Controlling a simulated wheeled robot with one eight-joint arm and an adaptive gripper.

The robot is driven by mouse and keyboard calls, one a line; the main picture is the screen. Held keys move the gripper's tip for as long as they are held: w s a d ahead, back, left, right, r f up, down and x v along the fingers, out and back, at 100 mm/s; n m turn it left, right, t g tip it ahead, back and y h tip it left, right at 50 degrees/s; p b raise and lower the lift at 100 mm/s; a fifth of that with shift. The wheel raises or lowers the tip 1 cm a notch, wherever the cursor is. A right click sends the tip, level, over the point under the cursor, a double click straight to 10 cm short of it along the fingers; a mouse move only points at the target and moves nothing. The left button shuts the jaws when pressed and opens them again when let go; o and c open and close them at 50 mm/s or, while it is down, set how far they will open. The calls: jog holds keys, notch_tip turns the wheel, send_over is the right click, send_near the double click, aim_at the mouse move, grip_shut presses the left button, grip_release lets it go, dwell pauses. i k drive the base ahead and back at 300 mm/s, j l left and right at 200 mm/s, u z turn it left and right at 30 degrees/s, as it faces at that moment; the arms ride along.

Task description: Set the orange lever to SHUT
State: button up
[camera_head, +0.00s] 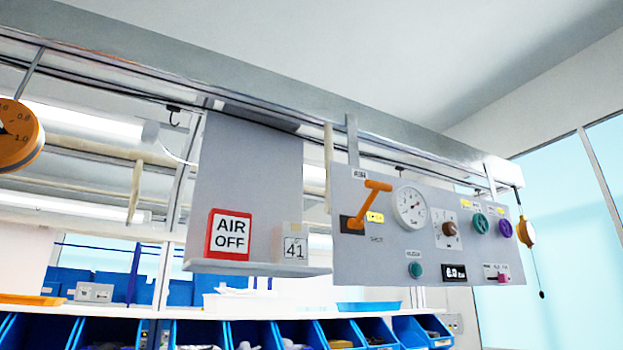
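The orange lever (366,205) is on the left part of a grey control panel (350,268) that hangs from an overhead rail. Its arm slants up and to the right from a dark pivot block, and its handle end is at the upper right. A small yellow tag sits just right of the lever. A small label that appears to read SHUT (377,239) is below and right of the pivot. Another small label, too small to read surely, is above the lever. My gripper is not in view.
The panel also holds a round gauge (410,207), a brown knob (450,229), green and purple knobs, a green button (415,270) and a small display. Left of it, a grey board's shelf carries an AIR OFF sign (229,234). Blue bins (246,334) stand below.

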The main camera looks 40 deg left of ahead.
aim_at(357, 223)
jog(key=u, duration=1.55)
